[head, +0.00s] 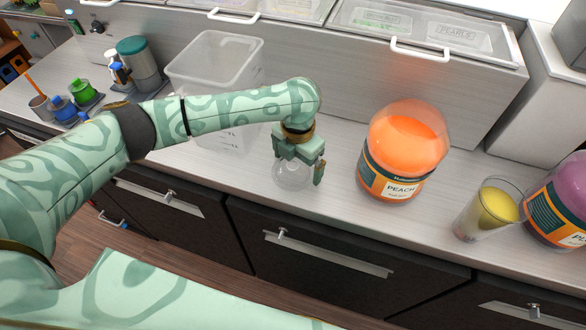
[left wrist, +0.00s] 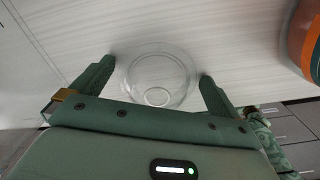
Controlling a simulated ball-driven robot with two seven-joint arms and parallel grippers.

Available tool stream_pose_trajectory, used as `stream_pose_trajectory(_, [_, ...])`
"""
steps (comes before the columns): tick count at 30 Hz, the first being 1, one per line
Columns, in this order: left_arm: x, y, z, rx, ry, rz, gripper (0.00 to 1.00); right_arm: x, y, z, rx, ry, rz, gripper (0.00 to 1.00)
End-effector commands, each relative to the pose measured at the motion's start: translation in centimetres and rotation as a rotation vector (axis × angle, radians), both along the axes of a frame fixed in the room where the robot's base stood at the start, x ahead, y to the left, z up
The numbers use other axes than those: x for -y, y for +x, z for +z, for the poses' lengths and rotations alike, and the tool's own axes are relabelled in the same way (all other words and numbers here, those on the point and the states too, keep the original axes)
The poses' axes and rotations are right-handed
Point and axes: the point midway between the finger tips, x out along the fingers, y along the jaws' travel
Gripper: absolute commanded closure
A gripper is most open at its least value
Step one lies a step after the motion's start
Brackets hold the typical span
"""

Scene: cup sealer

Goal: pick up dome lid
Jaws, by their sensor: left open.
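The clear dome lid (head: 291,175) sits on the light countertop, left of the orange peach jar. My left gripper (head: 298,172) is right above it, pointing down, and partly hides it in the head view. In the left wrist view the round transparent lid (left wrist: 157,80) lies between the two spread green fingers (left wrist: 153,80). The gripper is open, and I cannot tell whether either finger touches the lid. My right gripper is not in view.
The peach jar (head: 399,150) stands close on the right. A clear cup with yellow contents (head: 487,209) and a purple jar (head: 562,205) stand farther right. A clear square bin (head: 214,65) is behind on the left. The counter's front edge is near.

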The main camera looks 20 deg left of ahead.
Motion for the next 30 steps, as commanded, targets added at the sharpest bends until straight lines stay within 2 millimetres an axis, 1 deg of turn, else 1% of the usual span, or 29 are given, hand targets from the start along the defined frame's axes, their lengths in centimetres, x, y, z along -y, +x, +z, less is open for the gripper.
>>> stream_pose_trajectory(2, [0.0,0.0,0.1,0.0,0.0,0.0,0.0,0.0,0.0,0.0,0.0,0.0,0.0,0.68])
stream_pose_trajectory(3, [0.0,0.0,0.1,0.0,0.0,0.0,0.11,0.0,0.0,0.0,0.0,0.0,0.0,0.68])
stream_pose_trajectory(6, [0.0,0.0,0.1,0.0,0.0,0.0,0.35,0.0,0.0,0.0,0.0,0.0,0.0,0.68])
stream_pose_trajectory(16, [0.0,0.0,0.1,0.001,0.0,0.0,0.36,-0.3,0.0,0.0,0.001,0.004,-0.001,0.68])
stream_pose_trajectory(20, [0.0,0.1,0.7,0.002,0.0,0.001,0.36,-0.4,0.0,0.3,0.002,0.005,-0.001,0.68])
stream_pose_trajectory(23, [0.0,0.1,1.9,0.002,0.0,-0.001,0.36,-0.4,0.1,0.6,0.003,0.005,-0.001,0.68])
stream_pose_trajectory(26, [0.1,0.1,3.8,0.003,0.0,-0.001,0.36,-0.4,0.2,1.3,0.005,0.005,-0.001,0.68])
stream_pose_trajectory(29, [1.6,-1.2,6.0,0.003,-0.001,-0.007,0.36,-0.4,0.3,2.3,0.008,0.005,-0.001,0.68])
stream_pose_trajectory(30, [2.3,-1.6,7.1,0.005,-0.002,-0.007,0.36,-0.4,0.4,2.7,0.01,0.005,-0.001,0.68])
